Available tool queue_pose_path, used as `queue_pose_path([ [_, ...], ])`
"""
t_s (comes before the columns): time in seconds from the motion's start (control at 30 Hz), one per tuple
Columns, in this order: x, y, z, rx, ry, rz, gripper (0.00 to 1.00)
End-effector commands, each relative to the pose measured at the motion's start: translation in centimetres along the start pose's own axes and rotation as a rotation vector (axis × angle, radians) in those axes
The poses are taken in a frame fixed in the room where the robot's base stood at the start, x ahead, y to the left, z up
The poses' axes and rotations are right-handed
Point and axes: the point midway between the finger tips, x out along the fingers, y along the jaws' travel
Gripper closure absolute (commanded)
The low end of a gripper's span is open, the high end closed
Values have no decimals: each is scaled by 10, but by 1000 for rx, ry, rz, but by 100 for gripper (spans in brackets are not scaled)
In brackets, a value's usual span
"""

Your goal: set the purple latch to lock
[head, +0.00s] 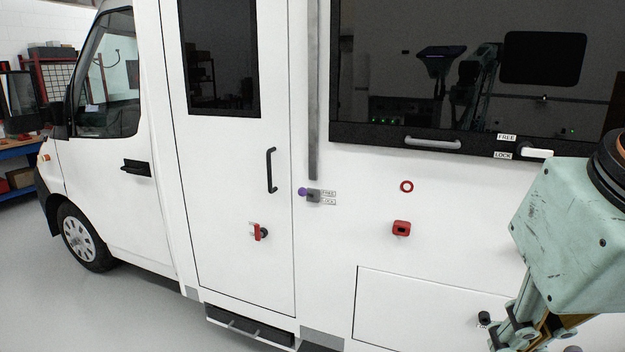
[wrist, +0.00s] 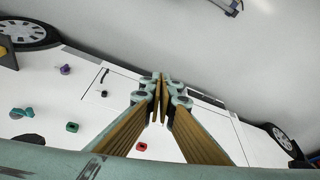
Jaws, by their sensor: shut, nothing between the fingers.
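The purple latch (head: 302,191) is on the white motorhome wall, right of the door, in the head view. Its purple knob is at the upper left of a small grey block, level with the upper label, FREE (head: 328,193). The LOCK label (head: 328,201) is just below. In the wrist view the purple latch (wrist: 65,69) is small, to the left. My gripper (wrist: 160,82) is shut and empty, its fingers together, apart from the latch. In the head view my gripper (head: 530,325) is at the lower right, partly cut off by the frame edge.
A red handle (head: 260,232) is on the door, below a black door handle (head: 272,170). A red ring (head: 406,187) and red block (head: 402,228) are right of the latch. A white window handle (head: 535,153) has its own labels. The wall around the latch is clear.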

Motion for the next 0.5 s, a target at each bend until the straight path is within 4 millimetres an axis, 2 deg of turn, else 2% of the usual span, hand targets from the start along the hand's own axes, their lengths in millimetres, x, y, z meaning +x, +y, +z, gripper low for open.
queue_pose_path([
  [0.5,-19,-18,-132,70,17,9,100],
])
